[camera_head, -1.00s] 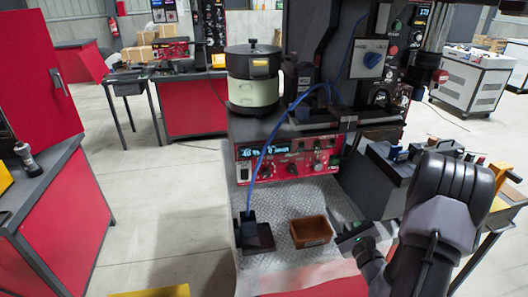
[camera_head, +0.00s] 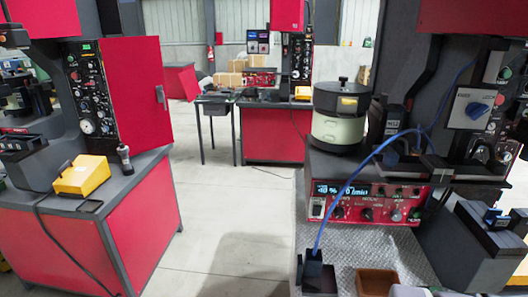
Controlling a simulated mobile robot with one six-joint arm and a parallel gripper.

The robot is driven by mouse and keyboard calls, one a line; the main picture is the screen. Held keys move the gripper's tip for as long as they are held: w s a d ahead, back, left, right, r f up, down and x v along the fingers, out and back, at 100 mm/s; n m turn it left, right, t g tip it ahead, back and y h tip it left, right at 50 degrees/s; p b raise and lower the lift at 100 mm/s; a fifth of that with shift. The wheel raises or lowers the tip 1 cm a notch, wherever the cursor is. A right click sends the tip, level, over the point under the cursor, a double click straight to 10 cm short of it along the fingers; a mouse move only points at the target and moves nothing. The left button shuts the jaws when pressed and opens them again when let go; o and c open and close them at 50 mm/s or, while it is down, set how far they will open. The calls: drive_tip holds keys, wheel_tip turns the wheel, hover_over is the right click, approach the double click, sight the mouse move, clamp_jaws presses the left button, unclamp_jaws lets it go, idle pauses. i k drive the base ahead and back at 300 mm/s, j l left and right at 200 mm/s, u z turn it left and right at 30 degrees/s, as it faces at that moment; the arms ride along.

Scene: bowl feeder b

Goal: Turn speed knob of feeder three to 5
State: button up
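The nearest feeder is a round bowl feeder (camera_head: 338,132) with a black lid and a pale green body, at the right of the middle. Below it is a red control panel (camera_head: 327,189) with a lit blue display (camera_head: 342,190) and a row of dark knobs, among them one knob (camera_head: 367,214) near the panel's middle. The knob labels and settings are too small to read. No feeder number is legible, so I cannot tell which is feeder three. My gripper is not in view; only a pale shape, perhaps part of my arm, shows at the bottom edge.
A blue cable (camera_head: 352,172) hangs across the panel's front. A brown bin (camera_head: 376,280) and a black holder (camera_head: 318,272) stand on the metal plate below. A blue rotary switch (camera_head: 477,110) is at upper right. A red cabinet (camera_head: 128,225) stands left; open floor (camera_head: 225,220) lies between.

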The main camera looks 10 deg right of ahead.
sight(339, 212)
drive_tip(key=j+z, duration=0.9)
drive_tip(key=z, duration=0.15)
